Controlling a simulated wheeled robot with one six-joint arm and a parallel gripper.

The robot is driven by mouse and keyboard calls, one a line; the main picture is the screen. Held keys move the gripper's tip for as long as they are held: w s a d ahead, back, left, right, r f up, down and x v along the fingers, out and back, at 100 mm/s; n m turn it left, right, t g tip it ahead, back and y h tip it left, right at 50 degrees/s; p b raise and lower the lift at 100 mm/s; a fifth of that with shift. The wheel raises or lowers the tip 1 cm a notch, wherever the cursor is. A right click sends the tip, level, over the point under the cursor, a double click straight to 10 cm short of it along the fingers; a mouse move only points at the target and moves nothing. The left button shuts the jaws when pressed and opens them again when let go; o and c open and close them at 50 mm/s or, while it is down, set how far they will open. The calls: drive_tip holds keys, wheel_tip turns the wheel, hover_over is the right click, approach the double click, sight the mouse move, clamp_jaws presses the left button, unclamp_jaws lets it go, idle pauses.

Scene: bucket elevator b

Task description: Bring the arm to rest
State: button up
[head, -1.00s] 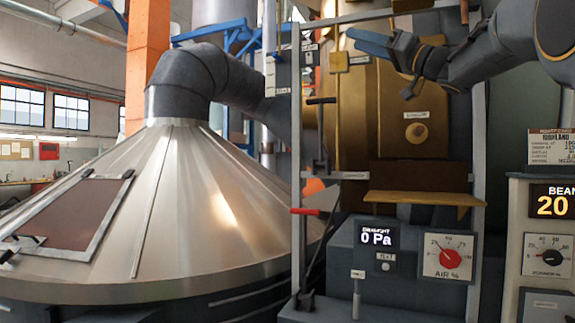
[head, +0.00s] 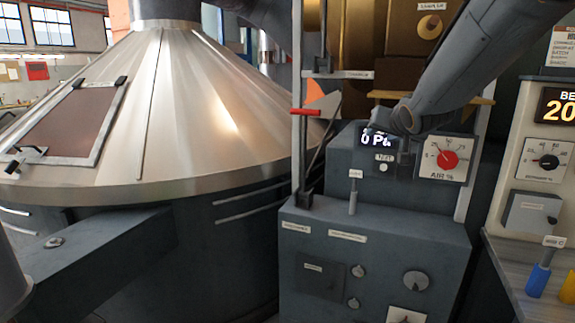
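My arm (head: 480,65) reaches in from the upper right of the head view and slants down to the left. Its dark far end (head: 402,118) is in front of the grey control cabinet, beside the draught display (head: 376,141) and overlapping its top edge in the picture. I cannot make out the fingers of my gripper there, so whether it is open or shut does not show. Nothing held is visible. Whether the arm's end touches the cabinet cannot be told.
The air dial (head: 444,158) is just right of the arm's end. A brown shelf (head: 385,95) is behind the arm. A red-handled lever (head: 305,112) and a small upright lever (head: 353,195) stand nearby. A large metal cone (head: 200,110) fills the left. A side counter (head: 525,265) is at right.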

drive_tip(key=s+a+f+n+g, duration=0.1)
drive_tip(key=s+f+g, duration=0.3)
drive_tip(key=s+f, duration=0.6)
drive_tip(key=s+a+f+n+g+b, duration=0.1)
drive_tip(key=s+a+f+g, duration=0.2)
drive_tip(key=s+f, duration=0.7)
drive_tip(key=s+a+f+n+g+b, duration=0.1)
drive_tip(key=s+f+g, duration=0.4)
drive_tip(key=s+f, duration=0.5)
drive_tip(key=s+a, duration=0.1)
drive_tip(key=s, duration=0.2)
drive_tip(key=shift+s+a+f+n, duration=0.2)
drive_tip(key=shift+a+f+n, duration=0.05)
drive_tip(key=shift+f+n, duration=0.1)
